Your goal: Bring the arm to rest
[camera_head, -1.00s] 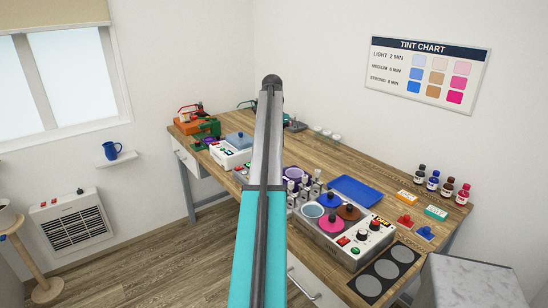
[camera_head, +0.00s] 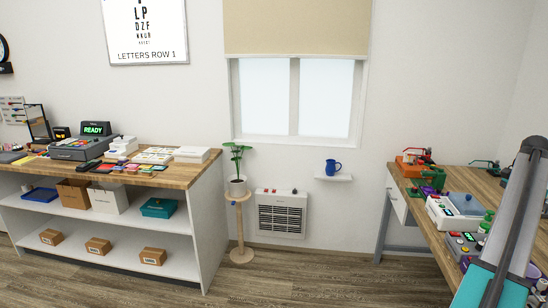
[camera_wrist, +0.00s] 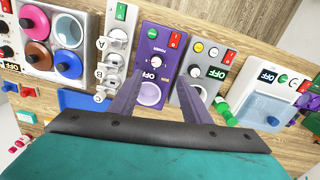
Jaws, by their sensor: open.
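My gripper (camera_wrist: 158,92) shows in the wrist view, with its two fingers apart and nothing between them. It is above the workbench (camera_wrist: 230,20), pointing at a purple device (camera_wrist: 165,62) with an OFF display and a round pale well. A grey device (camera_wrist: 208,70) is beside it. I cannot tell the exact height of the fingers above these devices. In the head view my arm crosses the lower right corner over the bench (camera_head: 455,199), and the gripper itself is not visible there.
In the wrist view, a white unit with a blue lid (camera_wrist: 262,108) is at right, a tint bath with coloured lids (camera_wrist: 62,40) at left. In the head view, a shelved counter (camera_head: 205,215), plant stand (camera_head: 239,225) and wall heater (camera_head: 282,213) stand left of the bench. Floor between is clear.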

